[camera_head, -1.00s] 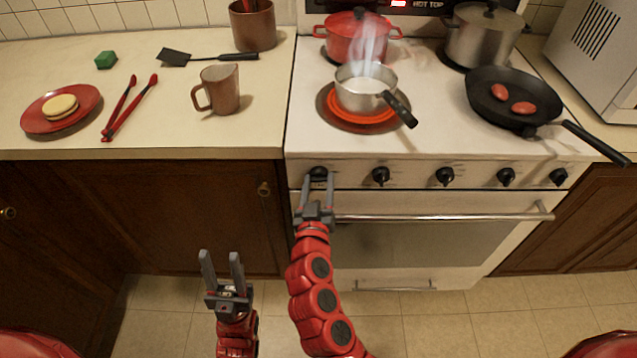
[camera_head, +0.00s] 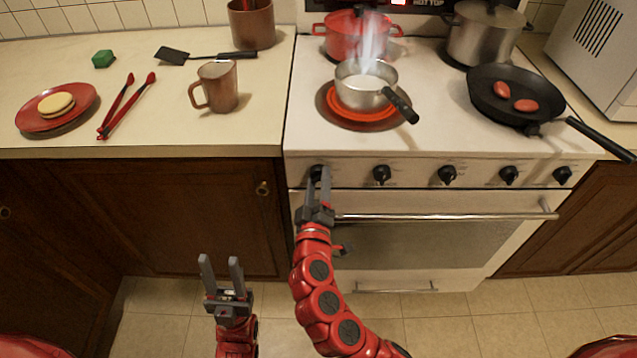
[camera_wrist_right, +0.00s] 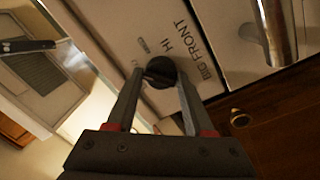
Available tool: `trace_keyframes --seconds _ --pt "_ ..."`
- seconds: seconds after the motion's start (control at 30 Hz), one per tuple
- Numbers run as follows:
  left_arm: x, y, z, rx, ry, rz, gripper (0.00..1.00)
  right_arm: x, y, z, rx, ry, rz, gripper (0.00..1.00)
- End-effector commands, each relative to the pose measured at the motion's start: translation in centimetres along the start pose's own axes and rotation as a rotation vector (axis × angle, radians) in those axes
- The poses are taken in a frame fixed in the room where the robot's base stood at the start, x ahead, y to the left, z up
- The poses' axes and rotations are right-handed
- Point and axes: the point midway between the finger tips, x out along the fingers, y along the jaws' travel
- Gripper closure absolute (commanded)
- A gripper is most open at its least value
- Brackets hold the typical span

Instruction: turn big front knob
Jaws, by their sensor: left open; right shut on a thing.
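The big front knob (camera_head: 317,172) is a black knob, the leftmost on the stove's front panel. In the right wrist view the knob (camera_wrist_right: 160,72) sits between my fingertips, under lettering that includes "FRONT" and "HI" and appears tilted. My right gripper (camera_head: 318,182) is shut on this knob. In the wrist view its two fingers (camera_wrist_right: 158,92) reach to either side of the knob. My left gripper (camera_head: 221,262) is open and empty, low in front of the dark cabinet and away from the stove.
Several other black knobs, such as this one (camera_head: 382,175), line the panel. The oven handle (camera_head: 450,216) runs below, close to my right gripper. A steaming saucepan (camera_head: 362,92) stands on a glowing burner (camera_head: 330,110). A frying pan's handle (camera_head: 600,138) overhangs at right.

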Motion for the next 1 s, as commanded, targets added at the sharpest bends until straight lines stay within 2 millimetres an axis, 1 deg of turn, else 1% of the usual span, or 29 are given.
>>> trace_keyframes --seconds 0.03,0.6,0.8,1.0 --pt "-0.04 0.0 0.0 0.0 0.0 0.0 0.56 -0.08 -0.23 0.02 -0.043 0.005 -0.004 1.0" --pt "0.49 -0.02 -0.09 0.0 0.0 0.0 0.56 -0.04 -0.24 0.19 -0.571 0.045 0.003 1.0" --pt "0.73 -0.04 -0.13 0.0 0.0 0.0 0.56 -0.08 -0.34 0.27 -0.714 0.058 0.003 1.0" --pt "0.89 -0.04 -0.15 0.0 0.0 0.0 0.56 -0.09 -0.39 0.4 -0.811 0.064 0.003 1.0"
